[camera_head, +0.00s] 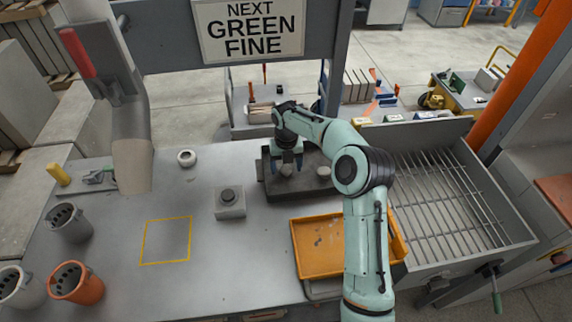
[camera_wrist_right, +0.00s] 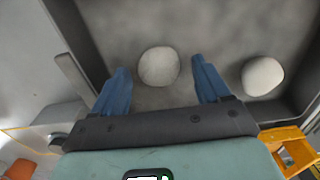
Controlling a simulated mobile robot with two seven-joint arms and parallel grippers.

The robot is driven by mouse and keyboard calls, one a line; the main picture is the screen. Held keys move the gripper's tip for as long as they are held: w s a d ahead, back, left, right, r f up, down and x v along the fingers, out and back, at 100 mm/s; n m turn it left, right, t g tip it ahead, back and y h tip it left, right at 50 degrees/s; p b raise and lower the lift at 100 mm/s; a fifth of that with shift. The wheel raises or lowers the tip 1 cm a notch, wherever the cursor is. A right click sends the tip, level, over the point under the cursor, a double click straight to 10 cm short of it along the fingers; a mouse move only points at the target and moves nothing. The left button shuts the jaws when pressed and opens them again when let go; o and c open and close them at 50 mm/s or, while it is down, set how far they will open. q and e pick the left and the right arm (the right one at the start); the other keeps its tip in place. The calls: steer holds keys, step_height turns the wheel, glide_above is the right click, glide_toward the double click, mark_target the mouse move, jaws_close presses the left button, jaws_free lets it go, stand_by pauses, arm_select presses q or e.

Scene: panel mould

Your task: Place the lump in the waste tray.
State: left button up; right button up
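My right gripper (camera_head: 288,165) is over the dark grey mould (camera_head: 275,189) on the table. In the right wrist view its blue fingers (camera_wrist_right: 160,88) are spread, with nothing held between them. A pale, rounded lump (camera_wrist_right: 158,66) lies on the mould floor, in line with the gap between the fingers. A second pale lump (camera_wrist_right: 263,75) lies to its right, near the mould's wall; it also shows in the head view (camera_head: 324,172). An orange tray (camera_head: 318,248), perhaps the waste tray, stands in front of the mould and looks empty apart from small specks. My left gripper is not in view.
A yellow square outline (camera_head: 166,241) marks bare table. Several cups, one orange (camera_head: 77,283), stand at the left. A barred grey bin (camera_head: 450,205) is at the right.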

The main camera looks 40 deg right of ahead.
mark_target(286, 167)
steer(key=shift+r, duration=0.1)
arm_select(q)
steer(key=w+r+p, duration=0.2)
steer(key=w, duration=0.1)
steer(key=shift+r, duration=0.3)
arm_select(e)
step_height(286, 167, up, 12)
stand_by(0.4)
